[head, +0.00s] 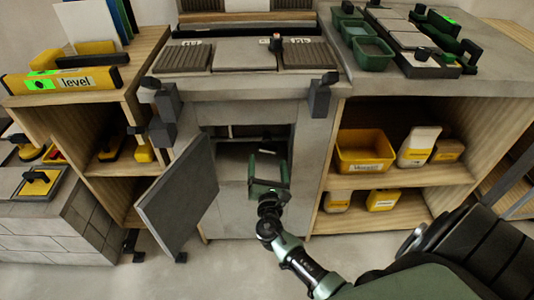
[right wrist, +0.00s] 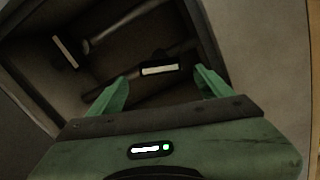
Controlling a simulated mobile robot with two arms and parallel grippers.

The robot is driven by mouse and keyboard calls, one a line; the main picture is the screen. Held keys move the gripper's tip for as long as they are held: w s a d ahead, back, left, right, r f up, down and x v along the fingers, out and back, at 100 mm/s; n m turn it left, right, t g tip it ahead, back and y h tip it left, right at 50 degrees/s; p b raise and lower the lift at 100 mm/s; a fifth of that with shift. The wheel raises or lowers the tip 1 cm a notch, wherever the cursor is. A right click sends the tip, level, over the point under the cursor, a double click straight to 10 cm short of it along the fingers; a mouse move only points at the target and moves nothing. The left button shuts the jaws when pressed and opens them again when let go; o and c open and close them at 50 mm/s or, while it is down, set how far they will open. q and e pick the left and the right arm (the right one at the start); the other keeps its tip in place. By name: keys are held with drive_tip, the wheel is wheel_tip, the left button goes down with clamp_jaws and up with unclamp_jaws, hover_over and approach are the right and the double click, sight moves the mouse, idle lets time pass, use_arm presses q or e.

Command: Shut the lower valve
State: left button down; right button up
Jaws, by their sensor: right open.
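The open cabinet (head: 245,212) under the tiled worktop has a dark recess with pipes inside. In the right wrist view two pipes cross the recess. The nearer, lower one (right wrist: 110,93) carries a short pale bar, apparently the lower valve's handle (right wrist: 159,70). The farther pipe (right wrist: 115,28) has another pale bar, apparently the upper valve's handle (right wrist: 65,52), lying across it. My right gripper (head: 267,166) is open at the cabinet opening; its fingers (right wrist: 160,80) appear on either side of the lower handle. Contact cannot be told. My left gripper is out of view.
The grey cabinet door (head: 178,198) stands swung open to the left of my right gripper. A wooden shelf (head: 400,182) with a yellow bin (head: 364,160) is on the right. A yellow level (head: 65,83) lies at the upper left. Floor before the cabinet is clear.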

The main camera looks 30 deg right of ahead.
sight(267, 151)
drive_tip(key=b+x, duration=0.1)
drive_tip(key=x, duration=0.5)
drive_tip(key=shift+w+d, duration=0.1)
drive_tip(key=shift+w, duration=0.1)
drive_tip(key=c, duration=1.4)
drive_tip(key=shift+o, duration=0.2)
drive_tip(key=shift+f, duration=0.1)
